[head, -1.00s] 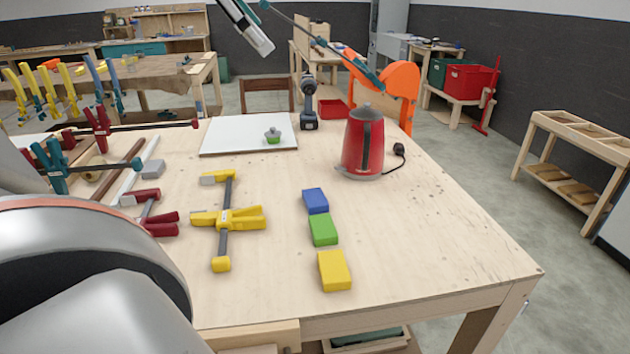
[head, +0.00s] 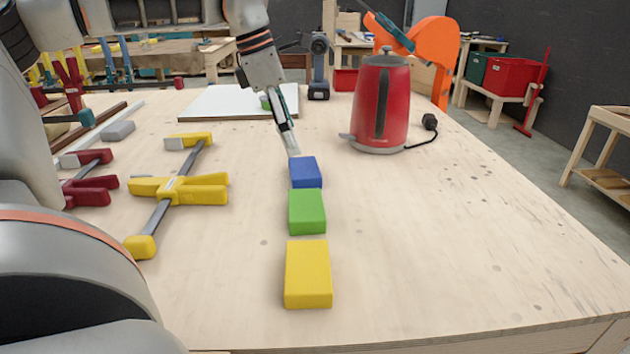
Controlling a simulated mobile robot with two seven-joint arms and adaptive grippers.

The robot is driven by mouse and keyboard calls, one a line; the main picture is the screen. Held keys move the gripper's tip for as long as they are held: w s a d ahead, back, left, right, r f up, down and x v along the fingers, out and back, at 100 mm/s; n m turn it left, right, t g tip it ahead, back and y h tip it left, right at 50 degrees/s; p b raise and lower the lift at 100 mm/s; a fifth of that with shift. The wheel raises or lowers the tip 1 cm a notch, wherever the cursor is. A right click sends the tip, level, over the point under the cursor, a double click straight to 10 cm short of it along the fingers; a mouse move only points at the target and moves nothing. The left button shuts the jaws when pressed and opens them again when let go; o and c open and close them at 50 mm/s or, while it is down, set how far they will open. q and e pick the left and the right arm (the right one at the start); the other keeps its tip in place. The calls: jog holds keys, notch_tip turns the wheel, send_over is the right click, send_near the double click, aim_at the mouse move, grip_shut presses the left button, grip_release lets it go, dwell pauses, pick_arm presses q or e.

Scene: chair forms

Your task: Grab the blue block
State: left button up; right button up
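The blue block (head: 305,172) lies on the wooden table at the far end of a row of three blocks. A green block (head: 307,211) and a yellow block (head: 308,273) lie in front of it. My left gripper (head: 291,146) points down just behind the blue block's far left edge, seen nearly side-on. Its fingers overlap in this view, so their opening and any touch with the block cannot be told. The blue block rests on the table. My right gripper is not in view.
A red kettle (head: 381,105) stands right of the blocks, with a cordless drill (head: 318,70) behind. A white board (head: 220,101) lies at the back. A yellow clamp (head: 177,189) and red clamps (head: 92,192) lie left. The table's right side is clear.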

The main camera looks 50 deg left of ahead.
aim_at(303, 167)
pick_arm(q)
jog(key=shift+x, duration=0.95)
jog(key=b+x, duration=0.1)
jog(key=x, duration=0.4)
jog(key=shift+d+b, duration=0.1)
jog(key=shift+b, duration=0.25)
jog(key=shift+w+f, duration=0.15)
jog(key=shift+f, duration=0.1)
jog(key=shift+r, duration=0.2)
jog(key=c, duration=1.3)
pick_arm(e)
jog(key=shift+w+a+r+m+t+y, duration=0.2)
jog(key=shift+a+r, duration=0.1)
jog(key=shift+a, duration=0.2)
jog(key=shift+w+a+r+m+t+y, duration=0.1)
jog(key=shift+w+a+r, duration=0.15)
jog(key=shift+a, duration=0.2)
